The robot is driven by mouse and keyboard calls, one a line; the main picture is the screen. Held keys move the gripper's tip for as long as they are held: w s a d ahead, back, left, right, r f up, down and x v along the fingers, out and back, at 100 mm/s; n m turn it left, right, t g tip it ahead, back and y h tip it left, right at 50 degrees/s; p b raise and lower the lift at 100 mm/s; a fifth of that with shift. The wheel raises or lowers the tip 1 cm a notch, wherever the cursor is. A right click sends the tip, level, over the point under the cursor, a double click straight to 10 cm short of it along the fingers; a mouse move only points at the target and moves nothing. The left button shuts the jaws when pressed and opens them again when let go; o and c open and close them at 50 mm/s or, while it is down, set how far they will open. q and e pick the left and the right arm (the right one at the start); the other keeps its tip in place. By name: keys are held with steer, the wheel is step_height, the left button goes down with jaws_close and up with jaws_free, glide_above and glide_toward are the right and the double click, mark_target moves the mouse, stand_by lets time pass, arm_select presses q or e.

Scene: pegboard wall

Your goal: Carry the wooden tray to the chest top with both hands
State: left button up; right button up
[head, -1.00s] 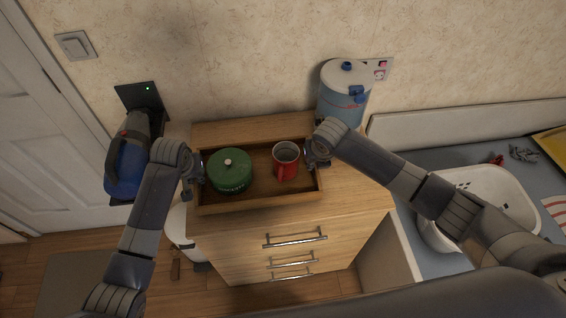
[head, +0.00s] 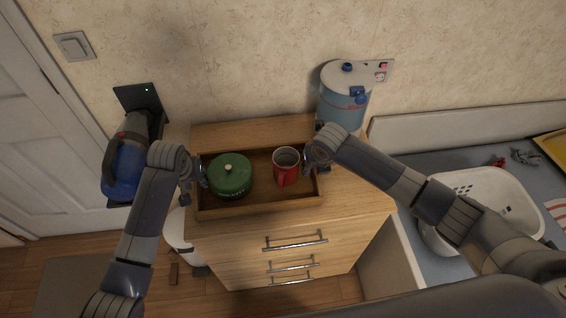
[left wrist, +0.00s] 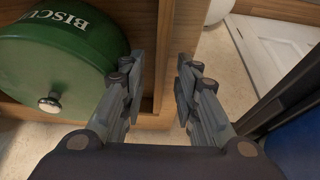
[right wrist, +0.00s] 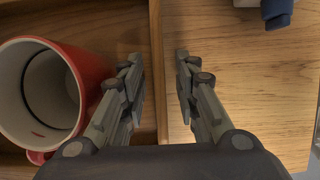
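The wooden tray (head: 262,207) rests on the wooden chest top (head: 355,195), its base seeming flat on it. It holds a green biscuit tin (head: 230,178) on the left and a red mug (head: 287,168) on the right. My left gripper (head: 197,178) is at the tray's left wall; in the left wrist view its fingers are apart on either side of that wall (left wrist: 164,50). My right gripper (head: 314,157) is at the right wall; in the right wrist view its fingers are apart around that wall (right wrist: 156,60), with gaps showing.
A blue and grey canister (head: 343,98) stands at the chest's back right corner, close behind my right gripper. A blue appliance (head: 128,160) hangs on the wall at left. A white basket (head: 490,195) stands on the counter at right. The chest top is clear in front of the tray.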

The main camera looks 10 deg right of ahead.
steer(key=shift+s+r, duration=0.1)
arm_select(q)
steer(key=v, duration=1)
steer(key=shift+r, duration=0.15)
arm_select(e)
steer(key=v, duration=1.2)
arm_select(q)
steer(key=shift+s, duration=0.2)
